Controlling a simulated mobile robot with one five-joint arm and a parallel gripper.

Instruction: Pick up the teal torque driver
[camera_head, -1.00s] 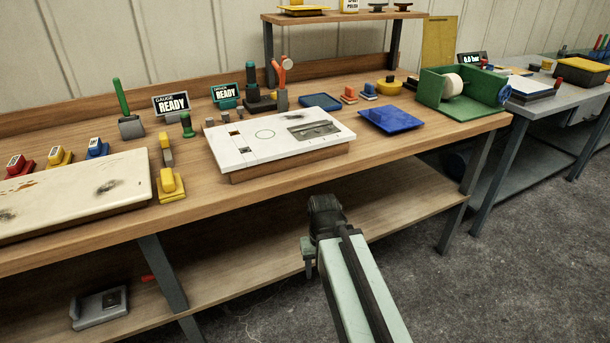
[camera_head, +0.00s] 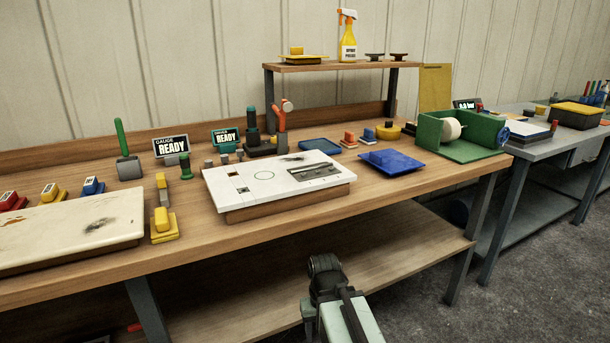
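A dark teal upright tool (camera_head: 252,122), which looks like the torque driver, stands at the back of the wooden bench on a black base, just left of an orange-headed tool (camera_head: 282,116). Its lower part is dark and merges with the base, so its edge there is hard to make out. My arm rises from the bottom of the picture in front of the bench, well short of the teal tool and lower than the bench top. Only a dark joint and pale green links of it show; the fingers of my gripper cannot be seen.
A white panel block (camera_head: 262,181) lies on the bench between my arm and the tool. Small grey pieces and a green-handled stamp stand left of the tool. A blue tray (camera_head: 392,161) and green holder (camera_head: 463,150) are to the right. A raised shelf (camera_head: 340,66) stands behind.

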